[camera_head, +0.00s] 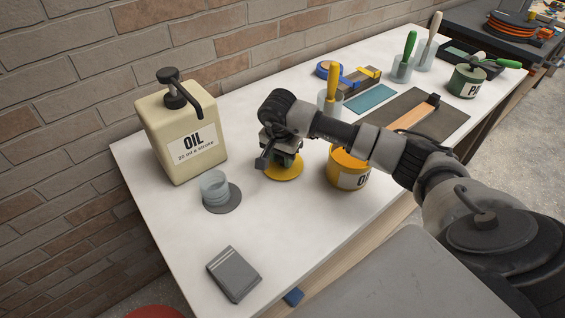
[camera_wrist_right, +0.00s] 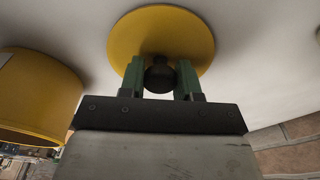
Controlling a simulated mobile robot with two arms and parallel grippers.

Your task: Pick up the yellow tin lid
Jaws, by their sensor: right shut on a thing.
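The yellow tin lid (camera_head: 284,172) is a flat round disc on the white table, left of the yellow tin (camera_head: 345,174). In the right wrist view the lid (camera_wrist_right: 160,30) has a dark round knob (camera_wrist_right: 159,77) at its middle. My right gripper (camera_head: 283,163) is over the lid, and its green fingers (camera_wrist_right: 160,82) are shut on the knob from both sides. The head view does not show clearly whether the lid touches the table. My left gripper is not in view.
A cream oil can (camera_head: 165,128) with a pump stands at the back left. A clear cup (camera_head: 214,187) sits on a grey disc left of the lid. A grey block (camera_head: 233,274) lies near the front. A holder with a yellow-handled tool (camera_head: 332,84) stands behind my arm.

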